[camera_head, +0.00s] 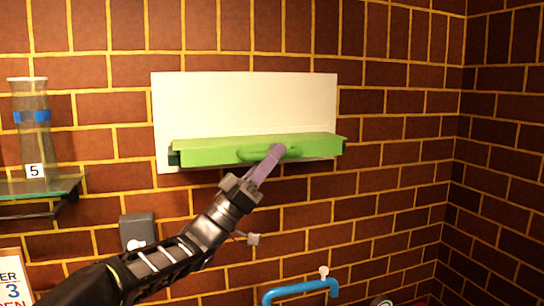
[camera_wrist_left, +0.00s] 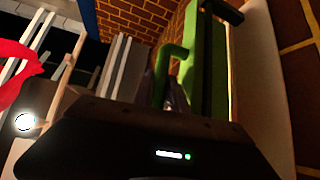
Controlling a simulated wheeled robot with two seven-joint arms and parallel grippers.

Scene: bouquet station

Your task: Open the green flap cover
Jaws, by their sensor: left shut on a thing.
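The green flap cover (camera_head: 210,150) is mounted on a white panel (camera_head: 245,102) on the brick wall. The flap sticks out from the panel, and its front edge and a green handle (camera_head: 248,155) face me. My left gripper (camera_head: 274,153) reaches up from the lower left and is shut on the handle, covering its right part. In the left wrist view the green handle (camera_wrist_left: 172,52) runs down between the fingers, with the green flap (camera_wrist_left: 190,75) beside it. My right gripper is in neither view.
A glass vase (camera_head: 35,120) with a blue band and a label 5 stands on a glass shelf (camera_head: 75,184) at the left. A grey box (camera_head: 137,228) is on the wall below. A blue handle (camera_head: 300,288) shows at the bottom. The wall right of the panel is clear.

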